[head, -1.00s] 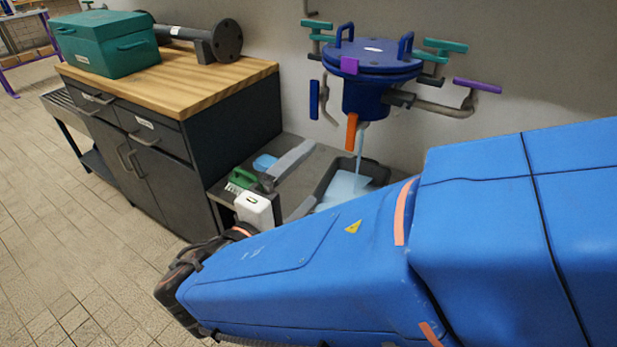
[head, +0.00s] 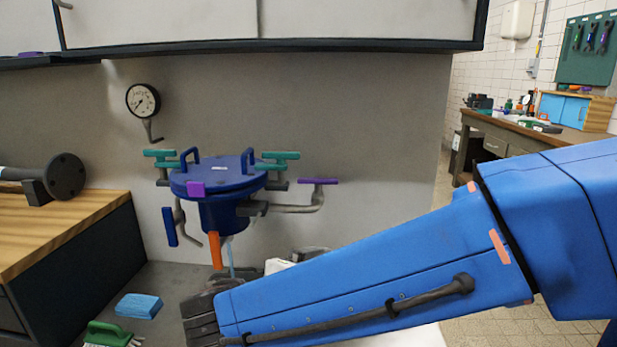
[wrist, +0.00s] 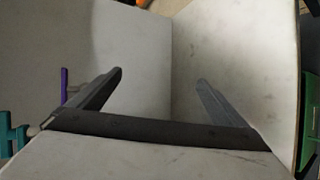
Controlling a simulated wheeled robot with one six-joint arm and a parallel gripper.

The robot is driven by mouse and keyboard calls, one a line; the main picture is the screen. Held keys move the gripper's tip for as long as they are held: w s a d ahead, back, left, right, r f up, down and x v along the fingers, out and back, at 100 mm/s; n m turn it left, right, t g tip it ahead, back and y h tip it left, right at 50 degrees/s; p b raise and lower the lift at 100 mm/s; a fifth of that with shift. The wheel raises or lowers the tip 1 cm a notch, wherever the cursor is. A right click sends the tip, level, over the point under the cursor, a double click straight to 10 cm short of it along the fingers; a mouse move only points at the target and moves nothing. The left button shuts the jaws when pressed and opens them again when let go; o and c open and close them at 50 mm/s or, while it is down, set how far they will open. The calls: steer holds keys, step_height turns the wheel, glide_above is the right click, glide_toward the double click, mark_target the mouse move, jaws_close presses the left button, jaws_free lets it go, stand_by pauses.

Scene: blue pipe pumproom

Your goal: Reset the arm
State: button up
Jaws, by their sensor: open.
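My gripper (wrist: 160,82) is open in the wrist view, its two grey fingers apart with nothing between them. Pale wall surfaces meeting at a vertical corner fill the view behind the fingers. In the head view my blue arm reaches from the right edge down to the lower middle. A dark part shows at its far end, but the fingers cannot be made out there.
A blue lidded vessel (head: 222,190) is on the wall, with teal and purple handles and an orange lever (head: 215,250). A gauge (head: 143,101) hangs above. A blue sponge (head: 138,306) and green brush (head: 107,333) lie below. A workbench (head: 530,140) stands behind right.

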steer(key=s+d+f+m+g+y, duration=0.1)
steer(key=s+d+f+m+g, duration=0.1)
steer(key=d, duration=0.6)
steer(key=s+d+f+m+g, duration=0.1)
steer(key=d+m+g, duration=0.15)
steer(key=d, duration=0.45)
steer(key=s+d+f+m+g+y, duration=0.1)
steer(key=s+d+f+m+g, duration=0.15)
steer(key=d, duration=0.55)
steer(key=s+d+m+t+y, duration=0.1)
steer(key=s+d+m+y, duration=0.3)
steer(key=s, duration=0.3)
steer(key=shift+s+d+f+m+y, duration=0.15)
steer(key=shift+d+m+y, duration=0.2)
steer(key=shift+m+y, duration=0.3)
stand_by(4.4)
